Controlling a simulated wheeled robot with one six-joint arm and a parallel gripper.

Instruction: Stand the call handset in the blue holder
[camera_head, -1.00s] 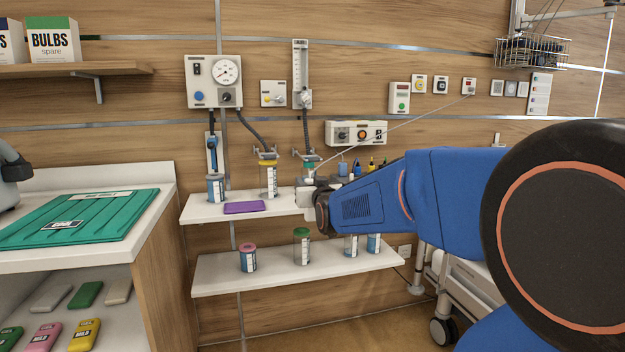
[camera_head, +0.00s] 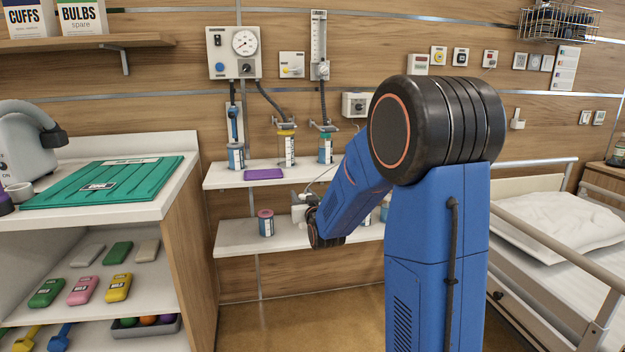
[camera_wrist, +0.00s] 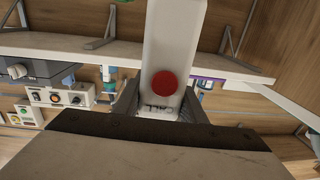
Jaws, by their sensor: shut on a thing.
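The call handset (camera_wrist: 168,45) is white with a red button and "CALL" lettering. It fills the top middle of the wrist view. My gripper (camera_wrist: 160,108) is shut on it, one dark finger on each side. In the head view, the white handset (camera_head: 299,207) shows small beside my dark wrist, in front of the lower shelf. A thin cord rises from it and passes behind my arm. I cannot make out the blue holder in the current views; my arm hides part of the shelves and wall.
The upper shelf (camera_head: 222,178) holds a purple slab (camera_head: 263,174) and jars below wall tubing. The lower shelf (camera_head: 235,238) holds a pink-lidded jar (camera_head: 266,223). A counter with a green tray (camera_head: 100,182) stands left, a railed bed (camera_head: 560,230) right.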

